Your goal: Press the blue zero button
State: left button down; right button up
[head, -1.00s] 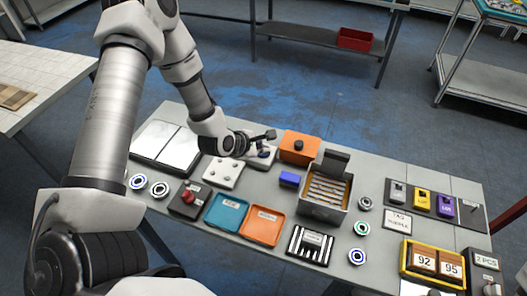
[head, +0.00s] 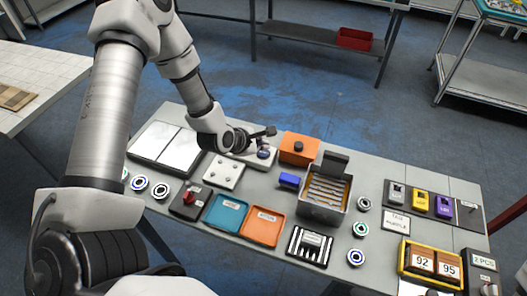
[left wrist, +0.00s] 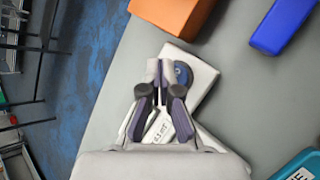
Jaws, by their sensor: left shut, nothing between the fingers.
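The blue button (head: 264,153) is a small round knob on a white box (head: 268,163) near the table's back edge, partly hidden by my gripper in the head view. In the left wrist view, the dark blue button (left wrist: 183,74) sits on the white box (left wrist: 205,76), just right of my fingertips. A label with small text shows on the box between the fingers. My left gripper (head: 270,132) is shut and empty, over the box and close to the button. I cannot tell whether it touches the button. My right gripper is not in view.
An orange box (head: 299,149) with a dark knob stands right of the white box. A small blue block (head: 290,180), an open metal box (head: 322,208), a white plate with studs (head: 224,172) and teal (head: 227,214) and orange (head: 261,227) trays lie nearer.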

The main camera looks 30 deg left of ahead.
aim_at(262, 154)
pick_arm(q)
notch_tip(262, 154, up, 5)
jog(key=p, duration=0.3)
dwell(0.8)
